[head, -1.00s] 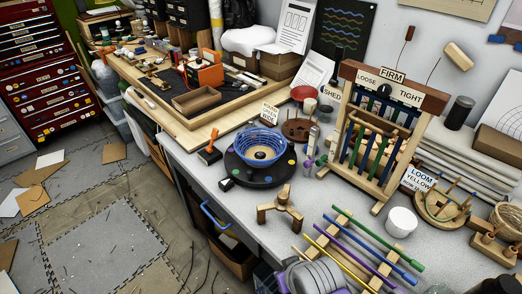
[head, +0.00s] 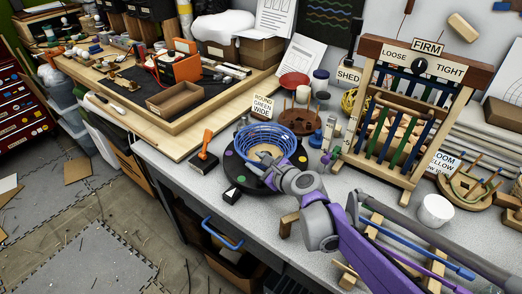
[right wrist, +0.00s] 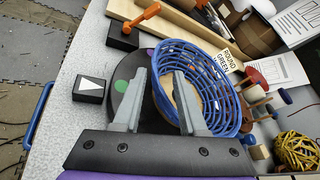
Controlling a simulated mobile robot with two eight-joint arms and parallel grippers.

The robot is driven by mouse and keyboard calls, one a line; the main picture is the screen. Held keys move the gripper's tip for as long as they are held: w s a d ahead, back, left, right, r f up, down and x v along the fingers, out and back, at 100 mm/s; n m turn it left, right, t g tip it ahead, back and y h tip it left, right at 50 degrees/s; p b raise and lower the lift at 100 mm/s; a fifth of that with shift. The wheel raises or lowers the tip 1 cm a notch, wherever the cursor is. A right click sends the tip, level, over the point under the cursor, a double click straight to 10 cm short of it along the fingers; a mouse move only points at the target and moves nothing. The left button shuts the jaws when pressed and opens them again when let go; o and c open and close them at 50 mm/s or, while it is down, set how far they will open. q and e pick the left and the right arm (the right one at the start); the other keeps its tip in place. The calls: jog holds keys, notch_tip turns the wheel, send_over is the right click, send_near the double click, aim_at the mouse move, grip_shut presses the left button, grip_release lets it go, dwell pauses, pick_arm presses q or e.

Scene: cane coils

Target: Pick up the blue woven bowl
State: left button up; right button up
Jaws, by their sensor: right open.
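The blue woven bowl (head: 262,137) sits on a round black turntable (head: 232,168) with coloured dots on the workbench. In the right wrist view the bowl (right wrist: 215,75) shows its open blue lattice wall and tan base. My right gripper (head: 285,170) is over the near right side of the turntable. In the right wrist view its two grey fingers (right wrist: 168,85) are apart, with the bowl's near wall in view between and beyond them. I cannot tell whether a finger touches the wall. My left gripper is not in view.
A wooden loom frame (head: 420,50) stands right of the bowl. A card reading "ROUND GREEN WIDE" (head: 262,107) stands behind it. An orange-handled tool on a black block (head: 204,160) and a small black block with a white triangle (head: 232,195) lie left. A white cup (head: 436,210) stands right.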

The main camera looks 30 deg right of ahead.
aim_at(244, 153)
jog(key=x, duration=0.8)
jog(key=shift+w+d+f+b, duration=0.2)
jog(key=shift+b, duration=0.2)
grip_shut()
dwell(1.0)
